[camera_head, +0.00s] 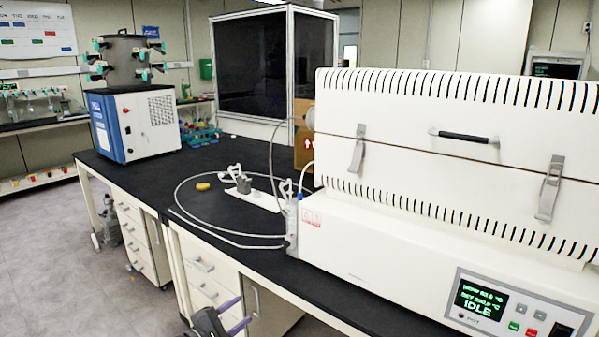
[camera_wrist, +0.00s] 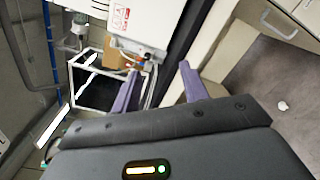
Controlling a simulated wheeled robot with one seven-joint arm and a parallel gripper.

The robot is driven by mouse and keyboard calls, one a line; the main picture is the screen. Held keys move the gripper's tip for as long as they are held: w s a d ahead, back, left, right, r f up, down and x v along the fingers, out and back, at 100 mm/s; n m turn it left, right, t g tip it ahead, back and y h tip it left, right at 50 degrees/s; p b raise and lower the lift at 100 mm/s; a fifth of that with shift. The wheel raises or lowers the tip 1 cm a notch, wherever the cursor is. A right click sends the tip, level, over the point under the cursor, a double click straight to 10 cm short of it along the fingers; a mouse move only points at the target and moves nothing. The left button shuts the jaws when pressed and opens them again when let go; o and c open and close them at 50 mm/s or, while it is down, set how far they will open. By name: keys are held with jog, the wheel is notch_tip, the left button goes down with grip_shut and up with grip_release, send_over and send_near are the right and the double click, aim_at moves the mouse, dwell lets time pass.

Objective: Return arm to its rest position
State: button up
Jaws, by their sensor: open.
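My gripper (camera_head: 234,316) shows at the bottom of the head view, in front of the bench's front edge and beside the drawers. Its two purple fingers are apart, with nothing between them. In the wrist view the open fingers (camera_wrist: 160,84) point up the picture, and the picture is rotated. The freeze dryer (camera_head: 137,110), a white and blue box with a steel drum and green-tipped ports on top, stands at the far left end of the bench.
A white furnace (camera_head: 440,160) with an IDLE display fills the right of the black bench (camera_head: 230,155). A tube loop, a clamp stand (camera_head: 243,185) and a yellow disc (camera_head: 203,186) lie left of it.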

jog(key=w+d+f+m+g, duration=0.2)
jog(key=d+m+g, duration=0.15)
jog(key=d, duration=0.55)
jog(key=s+d+f+m+g+y, duration=0.25)
jog(key=s+d+g, duration=0.25)
jog(key=d, duration=0.4)
jog(key=s+d+f+m+g+y, duration=0.1)
jog(key=s+d+m+g+y, duration=0.3)
jog(key=d, duration=0.5)
jog(key=s+d+r+m+t+y, duration=0.15)
jog(key=s+r+m, duration=0.25)
jog(key=s, duration=0.4)
jog(key=s+d+r+m+y, duration=0.3)
jog(key=s+r, duration=0.1)
jog(key=s, duration=0.4)
jog(key=w+p+v, duration=0.2)
jog(key=p+v, duration=0.6)
jog(key=w+r+p+v, duration=0.1)
jog(key=p+v, duration=0.6)
jog(key=p, duration=0.1)
jog(key=shift+r, duration=0.35)
jog(key=shift+w, duration=0.15)
